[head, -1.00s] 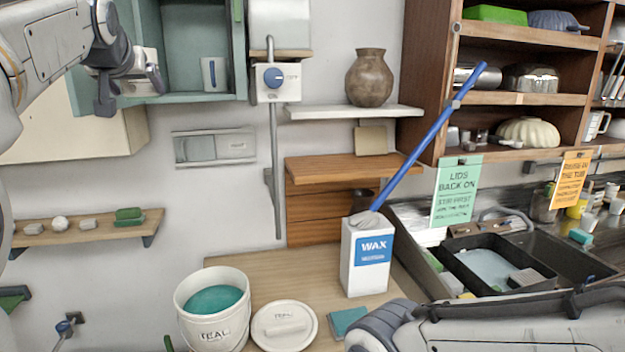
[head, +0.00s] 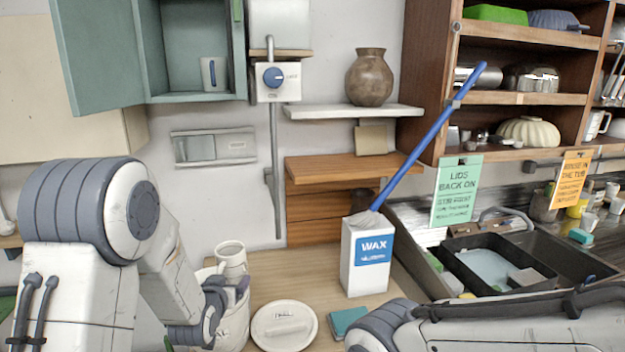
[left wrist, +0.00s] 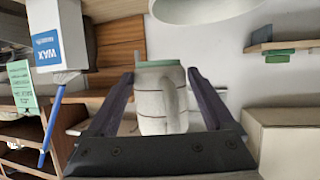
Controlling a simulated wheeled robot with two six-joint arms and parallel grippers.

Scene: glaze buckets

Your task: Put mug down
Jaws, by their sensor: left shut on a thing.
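A cream mug (head: 232,258) shows above the white bucket (head: 238,325) at the lower left of the head view, upright with its open rim up. My left gripper (head: 236,287) is shut around it, and my arm hides part of the bucket and the mug's lower part. In the left wrist view the mug (left wrist: 162,105) sits between the two dark fingers, with a teal band at the edge shown uppermost. I cannot tell whether it touches the bucket. My right gripper is out of view; only that arm shows at the lower right.
A round cream lid (head: 284,326) lies right of the bucket, with a teal block (head: 345,320) beside it. A white wax carton (head: 366,262) stands behind, a blue-handled tool leaning from it. The wooden table (head: 300,272) is bare between bucket and carton. Another mug (head: 209,73) stands in the cabinet.

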